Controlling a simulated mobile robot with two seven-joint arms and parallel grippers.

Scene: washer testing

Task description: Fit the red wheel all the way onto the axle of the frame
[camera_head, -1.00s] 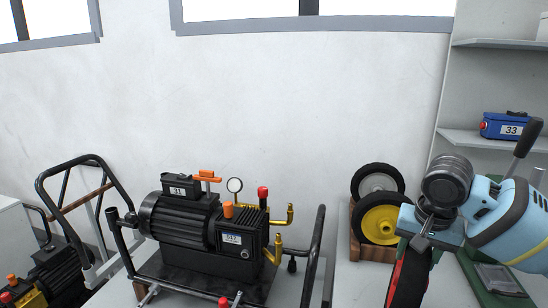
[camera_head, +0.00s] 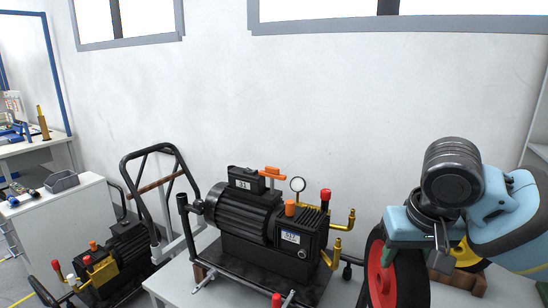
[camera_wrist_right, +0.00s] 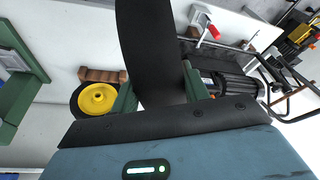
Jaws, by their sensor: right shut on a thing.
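The red wheel (camera_head: 379,272), a black tyre with a red hub, hangs below my right gripper (camera_head: 408,236) at the lower right of the head view. My right gripper is shut on its tyre; in the right wrist view the black tyre (camera_wrist_right: 150,40) stands between the two green fingers. The frame (camera_head: 262,285), a black tubular base carrying a motor pump (camera_head: 246,220), stands on the table to the left of the wheel. The wheel is apart from the frame. I cannot make out the axle clearly. My left gripper is not in view.
A yellow-hubbed wheel (camera_wrist_right: 97,99) sits by a wooden block (camera_wrist_right: 103,75); it is partly hidden behind my right arm in the head view. Another pump unit (camera_head: 118,258) and a trolley handle (camera_head: 160,185) are to the left. A grey cabinet (camera_head: 65,225) stands further left.

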